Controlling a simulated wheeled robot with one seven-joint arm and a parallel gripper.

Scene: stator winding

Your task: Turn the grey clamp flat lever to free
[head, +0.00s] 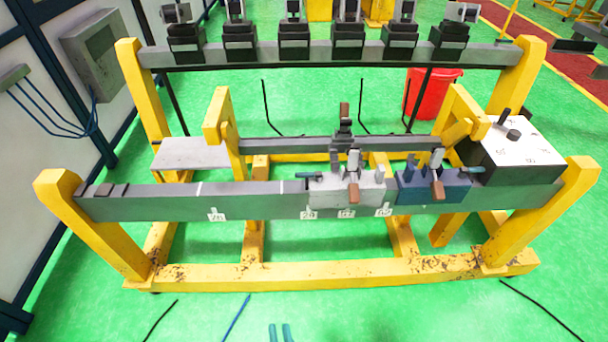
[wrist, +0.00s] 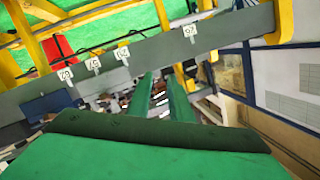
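The grey clamp (head: 330,194) sits on the front grey rail in the head view. A short dark flat lever (head: 309,175) points left from its left end. A brown-tipped handle (head: 354,192) hangs at its front, with upright parts behind. The clamp's lever cannot be made out there.
A blue clamp (head: 415,190) stands right of the grey one on the front rail (head: 255,200). White number tags (head: 217,214) hang along the rail. Yellow posts (head: 90,225) rise at both ends. A control box (head: 515,150) is at the right. Green floor in front is mostly clear.

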